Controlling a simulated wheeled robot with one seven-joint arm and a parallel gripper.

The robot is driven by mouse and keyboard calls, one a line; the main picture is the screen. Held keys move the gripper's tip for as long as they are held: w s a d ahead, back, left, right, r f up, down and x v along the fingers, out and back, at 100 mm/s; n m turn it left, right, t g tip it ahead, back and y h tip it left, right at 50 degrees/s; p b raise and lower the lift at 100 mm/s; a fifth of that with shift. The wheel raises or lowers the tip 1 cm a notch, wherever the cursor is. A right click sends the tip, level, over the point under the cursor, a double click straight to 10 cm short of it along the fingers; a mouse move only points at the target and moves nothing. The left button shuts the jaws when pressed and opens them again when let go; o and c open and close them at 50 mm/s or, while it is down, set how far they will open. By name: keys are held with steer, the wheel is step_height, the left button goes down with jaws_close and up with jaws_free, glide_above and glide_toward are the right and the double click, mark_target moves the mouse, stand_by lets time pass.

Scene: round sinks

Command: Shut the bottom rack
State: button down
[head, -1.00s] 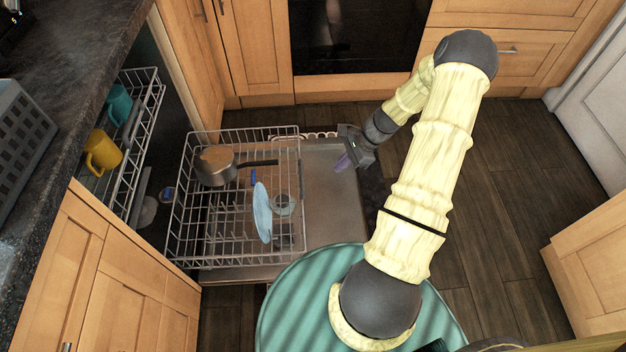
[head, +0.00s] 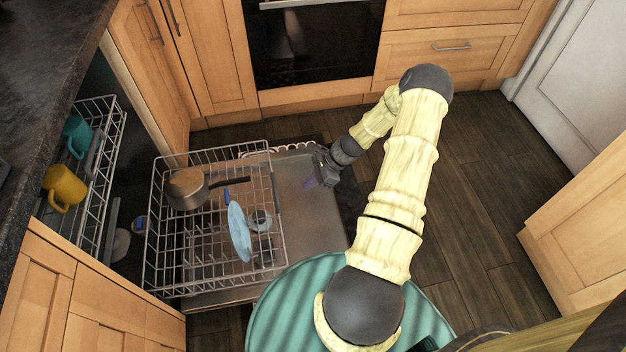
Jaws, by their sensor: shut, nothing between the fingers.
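The bottom rack (head: 160,235) is a white wire rack, pulled out over the lowered dishwasher door (head: 300,205). It holds a saucepan (head: 186,190) with a dark handle, an upright light blue plate (head: 238,232) and a clear glass (head: 260,221). My gripper (head: 311,183) is shut and empty. It is low over the door's outer end, to the right of the rack and apart from it. Its fingertips point left toward the rack.
The top rack (head: 103,185) at the left holds a teal cup (head: 76,136) and a yellow mug (head: 64,188). A dark counter (head: 45,85) runs along the left. An oven (head: 315,45) and wooden cabinets stand at the back. Dark floor (head: 460,200) lies clear at the right.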

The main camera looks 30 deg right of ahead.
steer(key=w+a+f+b, duration=0.2)
steer(key=a+f, duration=0.3)
steer(key=a, duration=0.1)
steer(key=shift+a+b, duration=0.3)
steer(key=shift+a, duration=0.1)
steer(key=shift+w, duration=0.1)
steer(key=shift+w+a, duration=0.1)
steer(key=shift+w, duration=0.05)
